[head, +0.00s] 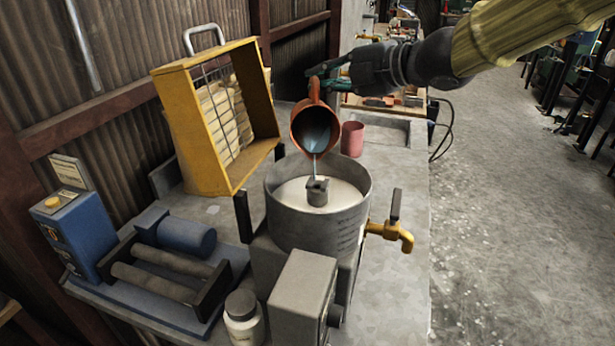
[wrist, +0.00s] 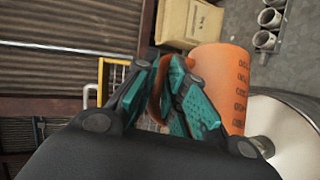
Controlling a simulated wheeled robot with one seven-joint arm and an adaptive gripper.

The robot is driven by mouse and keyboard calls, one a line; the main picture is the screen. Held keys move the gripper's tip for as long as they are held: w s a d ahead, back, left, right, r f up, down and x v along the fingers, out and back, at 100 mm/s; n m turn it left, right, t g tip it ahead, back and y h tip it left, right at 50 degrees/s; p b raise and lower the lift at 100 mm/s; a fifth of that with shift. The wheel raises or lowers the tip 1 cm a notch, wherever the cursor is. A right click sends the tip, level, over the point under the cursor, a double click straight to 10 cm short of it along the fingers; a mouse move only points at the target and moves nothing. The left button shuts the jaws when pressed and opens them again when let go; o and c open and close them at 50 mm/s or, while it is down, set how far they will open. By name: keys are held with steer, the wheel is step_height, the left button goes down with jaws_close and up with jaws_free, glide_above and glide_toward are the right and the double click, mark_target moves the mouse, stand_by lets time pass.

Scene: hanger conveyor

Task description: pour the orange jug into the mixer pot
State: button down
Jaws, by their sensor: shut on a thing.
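The orange jug (head: 312,122) is tilted over the mixer pot, its mouth facing the head camera and downward. A thin pale stream falls from its lip toward the pot. The grey metal mixer pot (head: 318,232) holds whitish liquid around a central hub (head: 317,190). My gripper (head: 325,75) is shut on the jug's handle, above and behind the pot. In the wrist view the teal fingers (wrist: 172,95) close around the handle, with the jug's orange body (wrist: 222,80) beside them and the pot's rim (wrist: 262,105) at the right.
A yellow crate (head: 185,125) with pale blocks stands left of the pot. A pink cup (head: 352,139) stands behind it. A brass tap (head: 390,230) sticks out at the right. A roller device (head: 170,262), blue box (head: 72,225) and small jar (head: 242,318) stand front left.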

steer(key=shift+s+d+f+n+t+y+b, duration=0.1)
steer(key=shift+s+f+n+t+y+b, duration=0.2)
steer(key=shift+s+b, duration=0.3)
steer(key=shift+s+f+n+t+y+b, duration=0.1)
steer(key=shift+s+f+n+t+b, duration=0.1)
steer(key=shift+s+t+b, duration=0.35)
stand_by(0.4)
steer(key=shift+s+n+t, duration=0.25)
steer(key=shift+s+n, duration=0.25)
steer(key=shift+s, duration=0.2)
stand_by(1.0)
steer(key=shift+w+r+p, duration=0.3)
steer(key=shift+r+p, duration=0.05)
steer(key=shift+p, duration=0.65)
steer(key=w+m+p, duration=0.1)
steer(key=p, duration=0.3)
steer(key=w+g+p, duration=0.1)
steer(key=p, duration=0.3)
steer(key=shift+w+r+m+g+h, duration=0.25)
steer(key=shift+r+m+g+h, duration=0.05)
steer(key=shift+r+m, duration=0.1)
steer(key=w+p, duration=0.1)
steer(key=p, duration=0.3)
steer(key=w+m+g+p, duration=0.1)
steer(key=p, duration=0.3)
steer(key=shift+r+h, duration=0.2)
steer(key=shift+h, duration=0.1)
steer(key=shift+f+g, duration=0.1)
steer(key=shift+g, duration=0.2)
steer(key=shift+f, duration=0.15)
